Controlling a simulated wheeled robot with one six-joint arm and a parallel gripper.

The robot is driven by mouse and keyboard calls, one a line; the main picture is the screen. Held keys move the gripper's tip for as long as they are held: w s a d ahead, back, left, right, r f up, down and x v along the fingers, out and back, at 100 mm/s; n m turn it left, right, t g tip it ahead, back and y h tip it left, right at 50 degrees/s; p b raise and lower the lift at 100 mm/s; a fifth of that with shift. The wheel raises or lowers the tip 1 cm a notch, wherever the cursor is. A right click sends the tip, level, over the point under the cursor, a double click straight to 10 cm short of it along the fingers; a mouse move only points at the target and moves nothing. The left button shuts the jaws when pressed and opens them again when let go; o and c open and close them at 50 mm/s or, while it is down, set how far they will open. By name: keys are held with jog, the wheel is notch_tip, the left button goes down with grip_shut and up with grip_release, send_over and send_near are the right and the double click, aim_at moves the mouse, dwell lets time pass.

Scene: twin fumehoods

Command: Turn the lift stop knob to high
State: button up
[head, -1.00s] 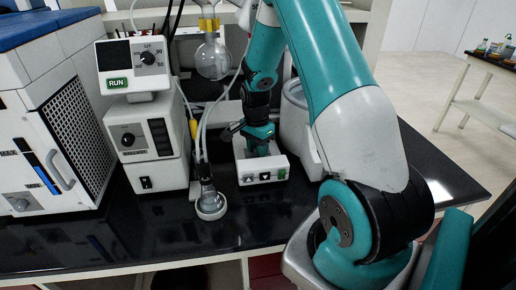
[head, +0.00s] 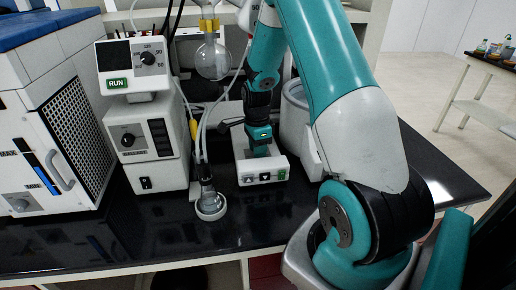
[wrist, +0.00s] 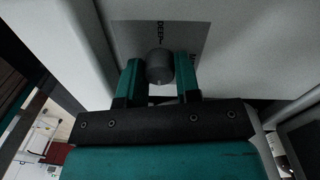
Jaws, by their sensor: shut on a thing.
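The lift stop knob (wrist: 159,68) is a round dark grey knob on a grey label plate (wrist: 200,42) in the wrist view.
Left of the box stand a glass flask with tubing (head: 207,195) and a white stacked unit (head: 142,140) with dials. A white vessel (head: 297,115) stands close on the right. The black bench top (head: 110,235) is clear in front.

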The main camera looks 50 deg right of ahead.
jog(key=o, duration=0.9)
jog(key=shift+r, duration=0.1)
notch_tip(320, 180, up, 7)
jog(key=shift+w+d+r+b, duration=0.1)
jog(key=shift+r+b, duration=0.1)
jog(key=shift+b, duration=0.5)
